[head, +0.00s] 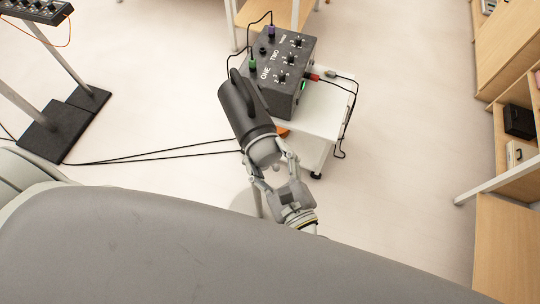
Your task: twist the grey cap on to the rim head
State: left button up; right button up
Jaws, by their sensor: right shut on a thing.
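A dark grey cylinder with a loop handle (246,108), which I take to be the rim head, lies tilted in the middle of the head view. Its lower end points toward my right gripper (267,164). A light grey rounded cap (263,150) sits at that end, between the gripper's fingers. My right gripper is shut on the grey cap. The cap appears to be against the cylinder's end; I cannot tell whether it is seated or only touching. The fingertips are partly hidden by the cap. My left gripper is not in view.
A black box with dials and coloured plugs (287,65) stands on a white table (325,108) just beyond the cylinder. Cables cross the floor at left. A dark-based stand (60,125) is at left. Wooden shelves (510,60) line the right side. The floor between is clear.

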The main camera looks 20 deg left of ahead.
jog(key=shift+m, duration=0.7)
jog(key=m, duration=0.3)
jog(key=shift+a+r, duration=0.1)
jog(key=shift+m, duration=1.5)
jog(key=m, duration=0.3)
